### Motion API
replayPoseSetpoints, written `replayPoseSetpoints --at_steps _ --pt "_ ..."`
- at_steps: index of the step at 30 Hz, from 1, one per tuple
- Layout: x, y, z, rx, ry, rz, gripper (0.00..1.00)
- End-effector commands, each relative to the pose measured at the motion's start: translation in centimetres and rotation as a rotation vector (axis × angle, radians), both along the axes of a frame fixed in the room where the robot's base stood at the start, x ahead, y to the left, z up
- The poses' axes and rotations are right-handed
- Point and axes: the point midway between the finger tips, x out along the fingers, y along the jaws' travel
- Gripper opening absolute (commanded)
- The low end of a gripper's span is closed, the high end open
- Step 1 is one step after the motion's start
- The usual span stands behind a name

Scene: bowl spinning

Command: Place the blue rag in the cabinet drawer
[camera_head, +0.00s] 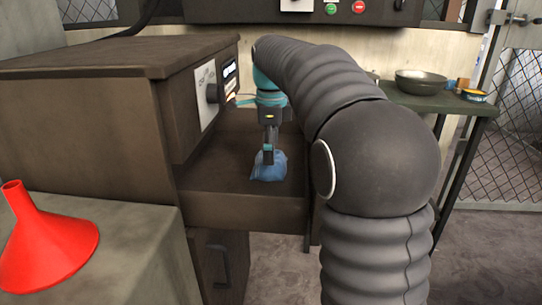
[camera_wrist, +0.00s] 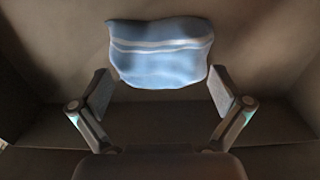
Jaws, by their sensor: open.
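The blue rag (camera_head: 270,168) lies crumpled on the brown floor of the open cabinet drawer (camera_head: 245,207) in the head view. In the wrist view, the rag (camera_wrist: 160,50) shows a pale stripe and lies just ahead of the fingertips. My gripper (camera_head: 267,157) points down into the drawer, right at the rag in the head view. In the wrist view, my gripper (camera_wrist: 160,92) is open, with its fingers spread apart and nothing seen between them. The cabinet (camera_head: 90,90) stands at the left, with a dial panel on its front.
A red funnel (camera_head: 45,240) stands on a grey block (camera_head: 145,250) at the left front. A green table (camera_head: 440,100) with a dark bowl (camera_head: 420,82) is at the right. My arm crosses the middle and hides part of the drawer's right side.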

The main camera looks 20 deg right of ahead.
Motion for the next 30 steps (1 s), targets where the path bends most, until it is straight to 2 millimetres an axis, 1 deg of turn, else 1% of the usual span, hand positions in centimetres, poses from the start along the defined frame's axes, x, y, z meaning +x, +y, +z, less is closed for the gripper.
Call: replayPoseSetpoints --at_steps 1,6,9,13,18,30 --pt "0.1 0.0 1.3 -0.001 -0.004 0.0 1.0" --pt "0.1 0.0 4.9 0.0 -0.003 0.0 1.0" --pt "0.1 0.0 6.7 0.0 -0.003 0.0 1.0" --pt "0.1 0.0 8.5 0.0 -0.003 0.0 1.0" --pt "0.1 0.0 9.7 0.0 -0.001 0.0 1.0" --pt "0.0 0.0 9.9 0.0 -0.001 0.0 1.0"
